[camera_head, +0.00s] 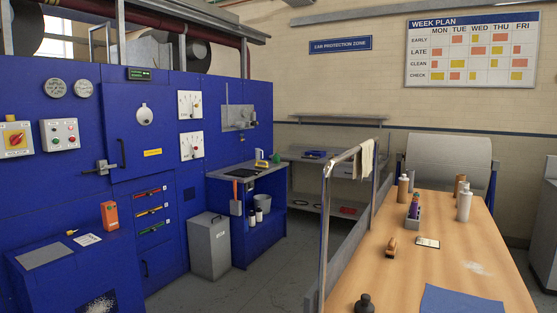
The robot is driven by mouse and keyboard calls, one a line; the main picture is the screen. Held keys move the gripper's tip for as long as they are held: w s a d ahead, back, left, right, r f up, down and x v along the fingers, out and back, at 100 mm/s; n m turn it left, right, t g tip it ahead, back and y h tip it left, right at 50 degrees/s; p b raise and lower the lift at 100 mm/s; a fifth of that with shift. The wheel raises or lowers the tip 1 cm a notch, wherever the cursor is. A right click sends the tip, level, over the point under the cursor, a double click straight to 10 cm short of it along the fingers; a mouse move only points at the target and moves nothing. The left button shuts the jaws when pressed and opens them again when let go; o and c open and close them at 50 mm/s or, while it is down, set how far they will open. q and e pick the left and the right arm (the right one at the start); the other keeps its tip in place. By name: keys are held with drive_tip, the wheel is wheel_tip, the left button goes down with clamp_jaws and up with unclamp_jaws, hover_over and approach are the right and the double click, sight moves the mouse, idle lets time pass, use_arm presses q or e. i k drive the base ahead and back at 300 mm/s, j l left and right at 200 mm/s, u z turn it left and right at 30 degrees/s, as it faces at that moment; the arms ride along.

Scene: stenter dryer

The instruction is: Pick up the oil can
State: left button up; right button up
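I cannot single out the oil can with certainty. A small dark rounded object with a knob-like top (364,303) stands on the wooden table (455,250) at the bottom edge of the view, partly cut off. A white jug-like item (259,155) and a small yellow item (276,159) are on the worktop of the blue bench; both are too small to identify. Neither of my grippers is in view.
A grey bin (209,246) stands by the blue machine (150,170). Open floor lies between.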

sight(276, 158)
drive_tip(key=i+j+u, duration=0.4)
drive_tip(key=i+u, duration=0.45)
drive_tip(key=i+j+u, duration=0.2)
drive_tip(key=i, duration=0.8)
drive_tip(key=i+l+z, duration=0.15)
drive_tip(key=i+z, duration=0.7)
drive_tip(key=i+j+z, duration=0.1)
drive_tip(key=i+z, duration=0.2)
drive_tip(key=z, duration=0.15)
drive_tip(key=i+l+z, duration=0.2)
drive_tip(key=i+z, duration=0.2)
drive_tip(key=i, duration=0.55)
drive_tip(key=i+z, duration=0.35)
drive_tip(key=i, duration=0.6)
drive_tip(key=i+u, duration=0.15)
drive_tip(key=i, duration=0.35)
drive_tip(key=i+l+u, duration=0.2)
drive_tip(key=i, duration=0.35)
drive_tip(key=i+l+u, duration=0.15)
drive_tip(key=i, duration=0.35)
drive_tip(key=i+l+u, duration=0.15)
drive_tip(key=i, duration=0.35)
drive_tip(key=l, duration=0.1)
